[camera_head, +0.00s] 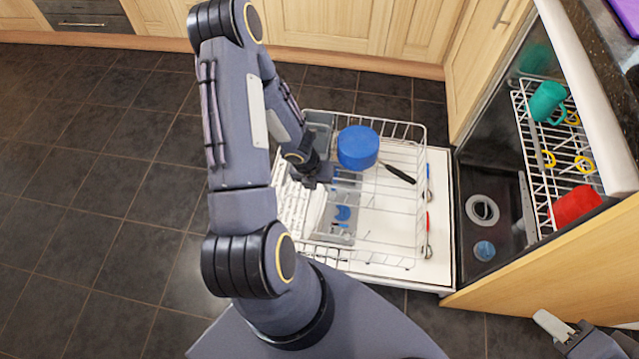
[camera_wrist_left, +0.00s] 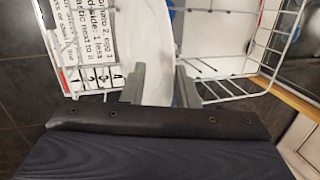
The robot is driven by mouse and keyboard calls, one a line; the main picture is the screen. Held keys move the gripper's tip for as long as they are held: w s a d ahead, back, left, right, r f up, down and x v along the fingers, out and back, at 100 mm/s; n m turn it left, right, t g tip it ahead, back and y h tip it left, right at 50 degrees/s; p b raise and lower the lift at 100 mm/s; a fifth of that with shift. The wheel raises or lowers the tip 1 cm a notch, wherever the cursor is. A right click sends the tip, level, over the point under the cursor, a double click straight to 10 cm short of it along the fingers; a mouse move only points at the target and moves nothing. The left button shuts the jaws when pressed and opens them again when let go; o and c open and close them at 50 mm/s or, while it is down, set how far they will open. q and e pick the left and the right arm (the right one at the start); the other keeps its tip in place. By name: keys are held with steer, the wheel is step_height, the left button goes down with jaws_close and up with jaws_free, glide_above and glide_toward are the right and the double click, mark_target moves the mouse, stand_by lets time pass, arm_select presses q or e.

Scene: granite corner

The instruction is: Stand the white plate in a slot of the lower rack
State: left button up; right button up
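The white plate (camera_head: 313,211) is in the left part of the lower rack (camera_head: 404,262), seen steeply on edge; whether it sits in a slot I cannot tell. My left gripper (camera_head: 318,178) is low over the rack at the plate's far end. In the left wrist view, the plate (camera_wrist_left: 152,35) runs up between the two fingers of my left gripper (camera_wrist_left: 160,78). The fingers stand clearly apart, and a firm hold does not show. My right gripper (camera_head: 556,328) shows only partly at the lower right, away from the rack; its opening is unclear.
A blue pan (camera_head: 357,147) with a black handle and a grey cutlery basket (camera_head: 338,226) are in the lower rack. The upper rack (camera_head: 524,130) holds a teal mug (camera_head: 546,101) and a red mug (camera_head: 576,205). The tiled floor at left is clear.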

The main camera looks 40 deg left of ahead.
arm_select(q)
steer(key=p+v, duration=0.6)
steer(key=v, duration=0.2)
steer(key=shift+p, duration=0.4)
stand_by(0.5)
